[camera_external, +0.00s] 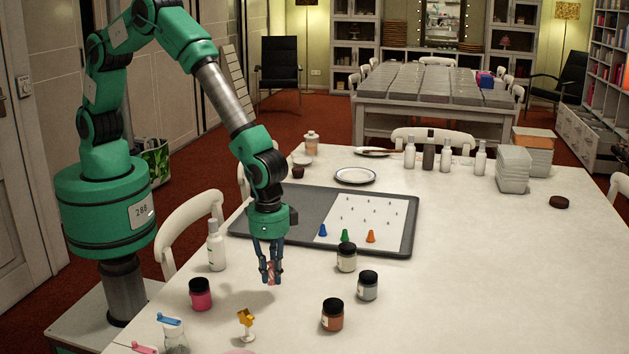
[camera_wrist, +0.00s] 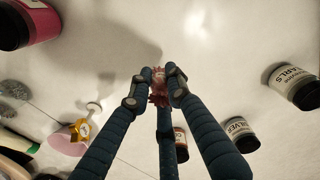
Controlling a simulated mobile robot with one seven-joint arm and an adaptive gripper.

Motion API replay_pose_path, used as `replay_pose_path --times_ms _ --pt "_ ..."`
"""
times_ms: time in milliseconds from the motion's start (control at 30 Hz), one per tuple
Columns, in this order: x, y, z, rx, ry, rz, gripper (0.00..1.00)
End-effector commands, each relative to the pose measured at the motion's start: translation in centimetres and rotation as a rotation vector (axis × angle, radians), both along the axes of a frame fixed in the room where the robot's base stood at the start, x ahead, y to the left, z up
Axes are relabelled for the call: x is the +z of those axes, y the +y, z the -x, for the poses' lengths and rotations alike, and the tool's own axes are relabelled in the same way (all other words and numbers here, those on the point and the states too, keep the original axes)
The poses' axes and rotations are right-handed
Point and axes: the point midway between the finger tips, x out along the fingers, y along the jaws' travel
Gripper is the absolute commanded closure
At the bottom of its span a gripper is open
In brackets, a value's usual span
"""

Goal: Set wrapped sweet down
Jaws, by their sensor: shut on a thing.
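The wrapped sweet (camera_external: 271,274) is small and reddish pink with light markings. My gripper (camera_external: 270,276) is shut on it, with the fingers pointing down over the near left part of the white table (camera_external: 450,290). In the wrist view the sweet (camera_wrist: 159,86) sits between the fingertips of my gripper (camera_wrist: 157,88), partly hidden by them. I cannot tell whether the sweet touches the table.
A pink jar (camera_external: 200,294) stands to the left, and a small gold figure (camera_external: 246,318) is in front. Jars with dark lids, including a brown one (camera_external: 332,316), stand to the right. A dark tray (camera_external: 300,205) lies behind. Bare table surrounds my gripper.

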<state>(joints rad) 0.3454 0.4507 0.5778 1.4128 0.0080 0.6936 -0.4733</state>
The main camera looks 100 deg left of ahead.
Motion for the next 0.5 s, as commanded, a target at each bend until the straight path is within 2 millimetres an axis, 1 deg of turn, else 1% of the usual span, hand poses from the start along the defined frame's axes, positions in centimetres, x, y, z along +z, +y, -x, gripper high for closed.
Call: replay_pose_path --times_ms 200,267,367,500 --pt "-2.6 0.1 0.1 0.0 0.004 -0.001 0.93" --pt "-3.1 0.0 0.1 0.0 0.003 -0.002 0.93" --pt "-3.5 0.0 0.1 0.0 0.001 -0.001 0.93" --pt "-3.5 0.0 0.0 0.0 0.001 0.0 0.93"
